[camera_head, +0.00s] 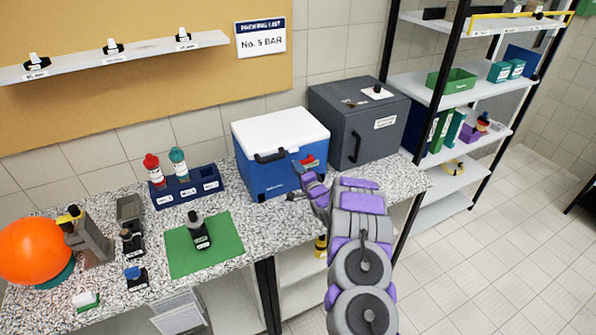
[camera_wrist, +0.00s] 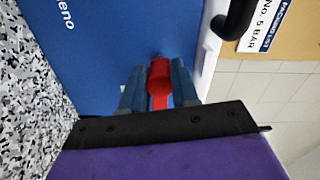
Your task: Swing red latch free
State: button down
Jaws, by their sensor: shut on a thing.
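The red latch (camera_wrist: 159,76) is on the front of the blue cooler box (camera_head: 265,178) with a white lid (camera_head: 280,130). It also shows in the head view (camera_head: 308,160), near the box's right front side. In the head view my gripper (camera_head: 302,174) is at the box's front face, partly hidden by my own arm. The lid is down on the box.
A dark grey cabinet (camera_head: 355,125) stands right beside the box. A black handle (camera_head: 270,157) sticks out at the lid's front. A blue rack (camera_head: 187,190) with bottles and a green mat (camera_head: 205,252) are on the speckled counter to the left. A shelf unit stands at right.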

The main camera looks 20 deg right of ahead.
jog(key=shift+d+f, duration=0.15)
jog(key=c, duration=1.2)
grip_release()
jog(key=o, duration=0.4)
jog(key=shift+d, duration=0.15)
jog(key=shift+c, duration=0.2)
jog(key=shift+s, duration=0.1)
jog(key=s, duration=1.7)
jog(key=shift+d, duration=0.35)
